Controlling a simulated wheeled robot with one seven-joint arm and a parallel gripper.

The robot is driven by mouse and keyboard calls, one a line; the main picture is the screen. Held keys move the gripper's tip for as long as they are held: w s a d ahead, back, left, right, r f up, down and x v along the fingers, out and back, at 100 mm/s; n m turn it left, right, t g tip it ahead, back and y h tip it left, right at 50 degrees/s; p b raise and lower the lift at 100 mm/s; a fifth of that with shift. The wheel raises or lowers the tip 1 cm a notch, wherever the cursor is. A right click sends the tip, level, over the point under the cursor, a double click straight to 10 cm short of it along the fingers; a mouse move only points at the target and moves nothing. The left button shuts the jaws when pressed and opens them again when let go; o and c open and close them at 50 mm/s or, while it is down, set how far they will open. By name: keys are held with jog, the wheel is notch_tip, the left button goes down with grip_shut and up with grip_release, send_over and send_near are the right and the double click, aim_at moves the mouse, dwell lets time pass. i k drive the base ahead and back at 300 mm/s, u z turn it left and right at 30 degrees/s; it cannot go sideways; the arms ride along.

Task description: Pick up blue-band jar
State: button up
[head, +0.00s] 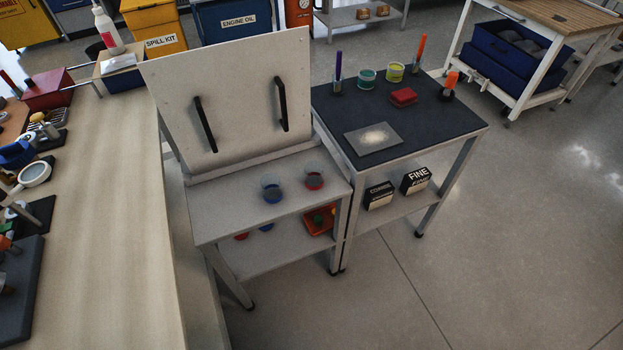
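A clear jar with a blue lower part, the blue-band jar (271,190), stands upright on the light grey top of a small table (222,213) near the middle of the head view. A similar jar with a red lower part (314,178) stands to its right, with a small gap between them. Nothing covers either jar. My gripper is not in view.
An upright white panel with two black handles (204,124) rises behind the jars. A dark-topped table (440,127) with pots and pens adjoins on the right. A long bench (115,200) with tools runs along the left. The floor (480,270) at front right is clear.

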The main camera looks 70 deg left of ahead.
aim_at(270, 183)
jog(key=i, duration=0.7)
jog(key=u, duration=2.55)
jog(key=i, duration=0.5)
jog(key=u, duration=0.05)
